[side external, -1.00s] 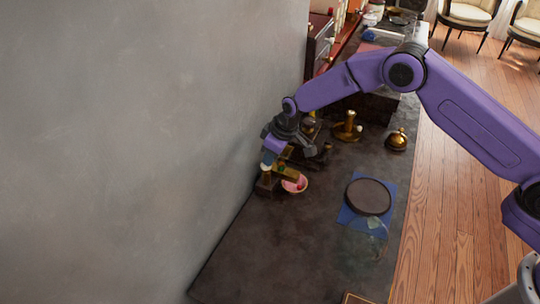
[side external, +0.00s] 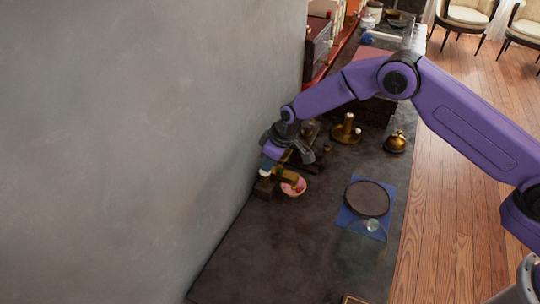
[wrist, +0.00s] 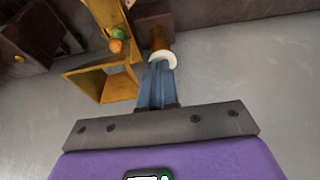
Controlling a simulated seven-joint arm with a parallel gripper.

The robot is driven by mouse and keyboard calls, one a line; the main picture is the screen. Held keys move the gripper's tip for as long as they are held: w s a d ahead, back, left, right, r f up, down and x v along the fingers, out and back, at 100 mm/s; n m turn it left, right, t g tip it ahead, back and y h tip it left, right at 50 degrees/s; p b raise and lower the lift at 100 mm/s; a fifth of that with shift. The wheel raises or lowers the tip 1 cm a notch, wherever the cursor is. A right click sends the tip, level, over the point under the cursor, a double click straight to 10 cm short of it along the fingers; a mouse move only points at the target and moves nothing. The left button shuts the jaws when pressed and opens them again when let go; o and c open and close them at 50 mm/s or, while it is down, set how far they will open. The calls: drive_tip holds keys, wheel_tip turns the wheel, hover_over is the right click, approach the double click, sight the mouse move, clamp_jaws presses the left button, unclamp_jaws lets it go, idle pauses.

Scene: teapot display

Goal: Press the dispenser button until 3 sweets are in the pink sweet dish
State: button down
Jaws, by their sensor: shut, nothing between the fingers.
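The pink sweet dish (side external: 293,188) stands on the dark counter beside the brass dispenser (side external: 285,174), with at least one red sweet in it; I cannot count its contents. My gripper (side external: 266,168) is shut and empty, pointing down at the wall side of the dispenser. In the wrist view its blue fingertips (wrist: 162,62) are at a white button (wrist: 163,56) on a brass post, seemingly touching it. The dispenser's open brass frame (wrist: 102,83) is left of them, with an orange sweet (wrist: 116,46) and a green sweet (wrist: 117,33) above it.
The grey wall (side external: 150,150) is close to my gripper. A brass candlestick (side external: 346,130) and a brass bell (side external: 396,142) stand farther back. A dark round plate (side external: 367,198) lies on a blue cloth (side external: 385,220) with clear glass nearby. The front counter is clear.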

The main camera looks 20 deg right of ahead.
drive_tip(key=v, duration=1.4)
drive_tip(key=shift+w+a, duration=0.25)
drive_tip(key=shift+w, duration=0.15)
drive_tip(key=shift+r, duration=0.1)
drive_tip(key=shift+r, duration=0.85)
drive_tip(key=x, duration=1.3)
drive_tip(key=shift+s+d+f, duration=0.25)
drive_tip(key=shift+s, duration=0.05)
drive_tip(key=shift+f, duration=0.35)
